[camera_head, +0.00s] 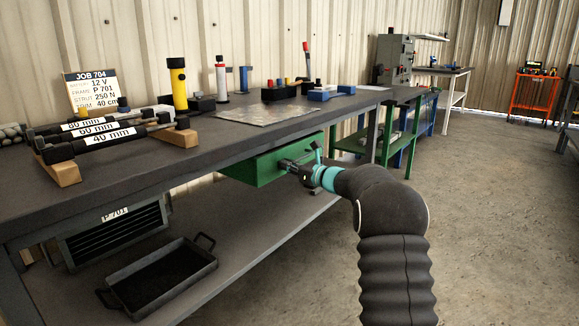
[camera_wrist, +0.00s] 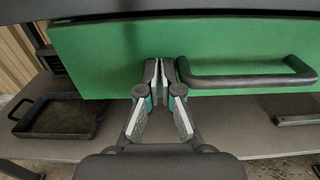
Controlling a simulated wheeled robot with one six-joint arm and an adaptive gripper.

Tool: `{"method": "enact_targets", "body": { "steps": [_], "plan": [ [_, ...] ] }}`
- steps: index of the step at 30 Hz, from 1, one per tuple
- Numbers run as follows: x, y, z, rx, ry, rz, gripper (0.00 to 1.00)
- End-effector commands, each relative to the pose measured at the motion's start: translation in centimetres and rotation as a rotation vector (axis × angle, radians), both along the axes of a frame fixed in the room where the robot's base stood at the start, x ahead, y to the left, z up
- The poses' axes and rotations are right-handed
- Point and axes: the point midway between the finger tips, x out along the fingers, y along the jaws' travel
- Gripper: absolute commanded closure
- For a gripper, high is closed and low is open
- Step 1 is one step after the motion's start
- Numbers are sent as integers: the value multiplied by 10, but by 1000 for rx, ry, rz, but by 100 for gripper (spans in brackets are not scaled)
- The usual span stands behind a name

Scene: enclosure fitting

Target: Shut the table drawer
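The green drawer (camera_head: 270,168) hangs under the dark workbench top. Its front and part of its left side show in the head view; I cannot tell exactly how far it stands out. In the wrist view the green front (camera_wrist: 110,55) spans the width, with a dark bar handle (camera_wrist: 250,82) on its right half. My gripper (camera_wrist: 167,72) points at the front, just left of the handle's left end. Its fingertips are together with only a thin gap, and nothing shows between them. They are at or very near the front; contact is unclear. In the head view my gripper (camera_head: 292,166) partly hides the handle.
The bench top (camera_head: 150,160) carries struts on wooden blocks, a yellow cylinder (camera_head: 178,82), a job card (camera_head: 91,90) and other tools. A black tray (camera_head: 160,276) and a vented box (camera_head: 118,236) are below. Open concrete floor (camera_head: 490,200) lies to the right.

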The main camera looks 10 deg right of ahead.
Motion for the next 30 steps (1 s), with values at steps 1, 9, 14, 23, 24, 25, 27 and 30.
{"method": "enact_targets", "body": {
  "steps": [1,9,14,23,24,25,27,30],
  "plan": [
    [1,6,4,2,-7,5,100],
    [-17,-17,2,2,-5,4,100],
    [-41,-39,3,3,-3,4,100],
    [-84,-80,2,2,-2,-2,100],
    [-87,-83,2,2,-2,-2,100],
    [-89,-85,1,1,-2,-1,100],
    [-93,-88,1,1,-2,1,100],
    [-97,-89,1,-7,-9,3,100]
  ]
}}
